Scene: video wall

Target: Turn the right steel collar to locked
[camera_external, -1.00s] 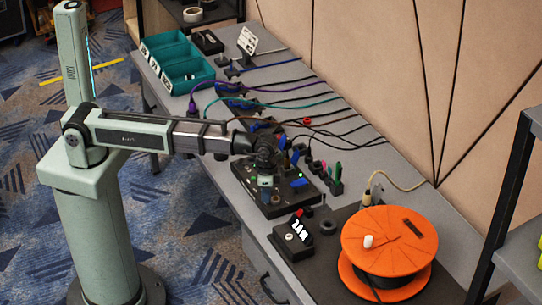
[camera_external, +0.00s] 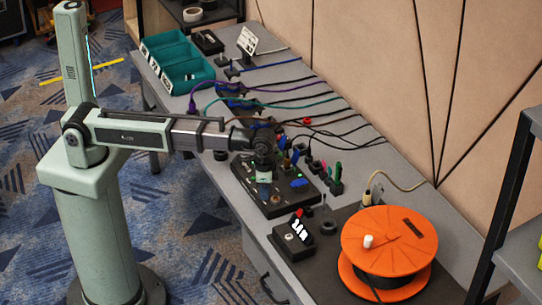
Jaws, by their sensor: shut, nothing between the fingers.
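My gripper (camera_external: 264,197) points down over the black panel (camera_external: 279,210) on the bench, with its fingers shut. Its tips are close to the panel's top; I cannot tell whether they touch it. A small round metal fitting (camera_external: 275,199) shows on the panel just right of the fingertips. It may be a steel collar, but it is too small to tell its setting. The gripper and wrist hide part of the panel's left and back side.
Blue parts (camera_external: 299,183) sit on the panel. A small black box with a red-topped part (camera_external: 292,240) stands in front. An orange cable reel (camera_external: 390,240) is at right. Teal bins (camera_external: 180,65) stand at the far end. Several cables cross the bench behind.

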